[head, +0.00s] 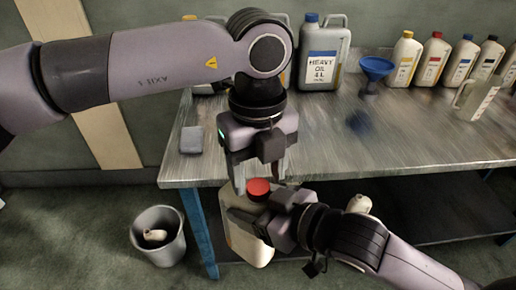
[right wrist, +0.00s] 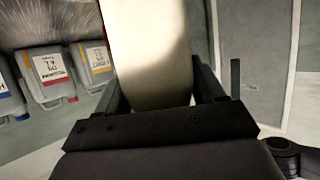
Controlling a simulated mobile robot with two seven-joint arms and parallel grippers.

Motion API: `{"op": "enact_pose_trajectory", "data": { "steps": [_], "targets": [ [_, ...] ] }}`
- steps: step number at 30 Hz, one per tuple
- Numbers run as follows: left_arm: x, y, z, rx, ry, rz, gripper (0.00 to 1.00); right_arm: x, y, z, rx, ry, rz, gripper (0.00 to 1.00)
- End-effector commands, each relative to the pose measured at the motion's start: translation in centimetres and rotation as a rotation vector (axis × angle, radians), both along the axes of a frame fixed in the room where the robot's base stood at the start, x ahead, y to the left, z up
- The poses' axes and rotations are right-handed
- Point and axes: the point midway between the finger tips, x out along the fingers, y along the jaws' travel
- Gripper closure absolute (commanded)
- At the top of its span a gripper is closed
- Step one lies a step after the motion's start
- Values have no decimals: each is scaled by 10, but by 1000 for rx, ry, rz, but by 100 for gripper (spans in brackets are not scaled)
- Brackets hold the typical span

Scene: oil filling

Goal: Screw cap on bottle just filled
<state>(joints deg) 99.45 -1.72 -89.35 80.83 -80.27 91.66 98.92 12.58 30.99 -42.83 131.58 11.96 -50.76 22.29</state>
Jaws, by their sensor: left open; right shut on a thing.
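A cream bottle (head: 248,243) with a red cap (head: 258,187) at its top is held upright in front of the table's front edge. My right gripper (head: 250,218) is shut on the bottle's body below the cap. In the right wrist view the pale bottle (right wrist: 150,50) fills the space between the fingers; its top is out of that view. My left gripper (head: 259,178) points down over the cap, open, one finger to each side. I cannot tell whether a finger touches the cap, or how the cap sits on the neck.
The metal table (head: 420,135) carries a blue funnel (head: 376,68), a large heavy oil can (head: 322,58), several small bottles with coloured caps, a clear jug (head: 474,98) and a grey sponge (head: 191,140). A grey bin (head: 158,238) holding a pale bottle stands on the floor at left.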

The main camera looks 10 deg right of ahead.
Motion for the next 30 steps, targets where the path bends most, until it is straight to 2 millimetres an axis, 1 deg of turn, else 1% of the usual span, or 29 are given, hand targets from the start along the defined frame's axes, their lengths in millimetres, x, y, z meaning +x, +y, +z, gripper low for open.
{"op": "enact_pose_trajectory", "data": {
  "steps": [1,3,6,15,16,17,18,20,21,26,27,28,29,30],
  "targets": [
    [0,0,-6,1,1,1,40,0,0,2,2,-4,0,100],
    [0,0,-13,1,1,1,40,0,0,2,2,-4,0,100],
    [0,0,-19,0,0,2,40,0,0,2,2,-4,0,100],
    [0,0,-21,-1,-1,1,40,0,0,2,2,-4,0,100],
    [0,0,-21,-1,-1,1,43,0,0,2,2,-4,0,100],
    [0,0,-21,-1,-1,1,53,0,0,2,2,-4,0,100],
    [0,0,-21,-1,-1,1,66,0,0,1,2,-4,0,100],
    [0,0,-21,-1,-1,1,85,0,0,2,2,-4,0,100],
    [0,0,-21,-1,-1,1,98,0,0,1,2,-4,0,100],
    [0,0,-20,-1,-1,1,98,0,0,1,2,-4,0,100],
    [0,0,-20,-1,-1,1,49,0,0,1,2,-4,0,100],
    [0,0,-20,-1,-1,1,39,0,0,1,2,-4,0,100],
    [0,0,-20,-1,-1,1,36,0,0,1,2,-4,0,100],
    [0,0,-20,-1,-1,1,36,0,0,1,2,-4,0,100]
  ]
}}
